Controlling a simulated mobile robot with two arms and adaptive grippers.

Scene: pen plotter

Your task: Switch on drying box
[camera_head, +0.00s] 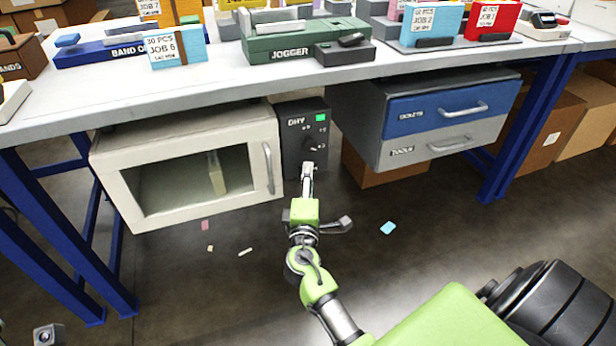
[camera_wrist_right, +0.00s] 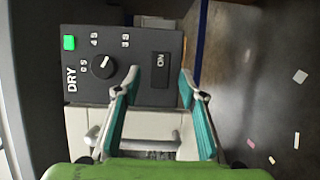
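The drying box (camera_head: 255,120) is a cream cabinet under the workbench, its windowed door closed. Its black control panel (camera_head: 292,118) is at the door's right. In the right wrist view the panel (camera_wrist_right: 80,85) carries a lit green lamp (camera_wrist_right: 68,42), a round knob (camera_wrist_right: 103,67) with numbers around it and a black ON switch (camera_wrist_right: 160,70). My right gripper (camera_head: 308,172) is in front of the panel's lower part. In the right wrist view its fingers (camera_wrist_right: 162,88) are apart and empty, with the ON switch between their tips. Whether they touch the panel is unclear.
A workbench (camera_head: 200,95) with blue legs spans above. Blue and grey drawers (camera_head: 440,115) hang to the right of the panel, with cardboard boxes (camera_head: 590,110) beyond. Paper scraps (camera_head: 388,228) lie on the otherwise clear floor.

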